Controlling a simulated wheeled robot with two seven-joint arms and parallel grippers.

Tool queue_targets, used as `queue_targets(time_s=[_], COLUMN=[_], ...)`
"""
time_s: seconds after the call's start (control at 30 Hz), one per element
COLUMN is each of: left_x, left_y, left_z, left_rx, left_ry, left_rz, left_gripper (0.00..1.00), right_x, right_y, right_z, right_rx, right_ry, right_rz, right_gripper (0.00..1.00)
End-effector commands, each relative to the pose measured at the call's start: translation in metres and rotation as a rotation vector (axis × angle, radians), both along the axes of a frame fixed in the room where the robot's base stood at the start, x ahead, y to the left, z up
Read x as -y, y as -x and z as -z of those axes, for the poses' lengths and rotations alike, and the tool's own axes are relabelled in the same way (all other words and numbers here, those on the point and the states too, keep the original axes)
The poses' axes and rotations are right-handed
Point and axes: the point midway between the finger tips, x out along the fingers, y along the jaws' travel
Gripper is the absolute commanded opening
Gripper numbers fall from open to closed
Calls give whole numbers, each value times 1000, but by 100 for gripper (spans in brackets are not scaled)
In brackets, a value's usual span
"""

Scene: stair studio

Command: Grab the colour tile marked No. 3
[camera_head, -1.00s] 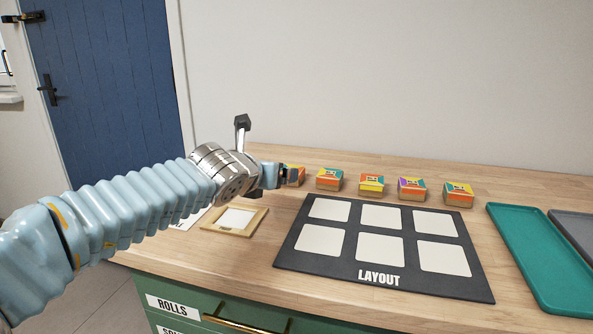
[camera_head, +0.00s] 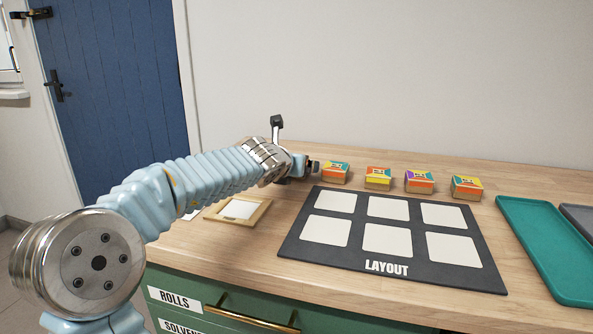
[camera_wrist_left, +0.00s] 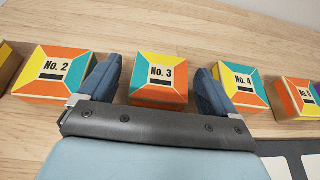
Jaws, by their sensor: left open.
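The No. 3 tile (camera_wrist_left: 160,78) is a small block with yellow, teal and orange faces and a white label. In the left wrist view it lies ahead of my left gripper (camera_wrist_left: 158,65), between the two spread fingers. The gripper is open and holds nothing. The left finger is in front of the gap towards the No. 2 tile (camera_wrist_left: 55,70); the right finger overlaps the near side of the No. 4 tile (camera_wrist_left: 240,88). In the head view my left gripper (camera_head: 314,166) is at the left end of the visible tile row, where labels are too small to read.
A No. 5 tile (camera_wrist_left: 298,97) continues the row on the right. A black layout board (camera_head: 390,268) with white squares lies in front of the tiles. A wooden frame (camera_head: 238,209) lies to its left, a teal tray (camera_head: 545,245) to its right. A wall stands behind.

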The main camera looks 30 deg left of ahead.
Motion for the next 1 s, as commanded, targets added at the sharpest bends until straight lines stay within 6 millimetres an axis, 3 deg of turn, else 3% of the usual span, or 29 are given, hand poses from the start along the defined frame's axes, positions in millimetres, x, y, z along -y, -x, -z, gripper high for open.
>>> queue_targets(time_s=[0.07, 0.43, 0.77, 1.0], left_x=[0, 0, 0, 0], left_y=[0, 0, 0, 1], left_z=[0, 0, -5, -42], left_rx=[0, 0, 1, 2], left_ry=[0, 0, -1, 1], left_rz=[0, 0, 0, 0], left_gripper=[92, 36, 34, 34], right_x=[0, 0, 0, -1], right_y=[0, 0, 0, 0], right_z=[0, 0, -4, -29], right_rx=[0, 0, 0, -1], right_ry=[0, 0, 0, -3], right_rz=[0, 0, 0, -5], right_gripper=[43, 43, 43, 43])
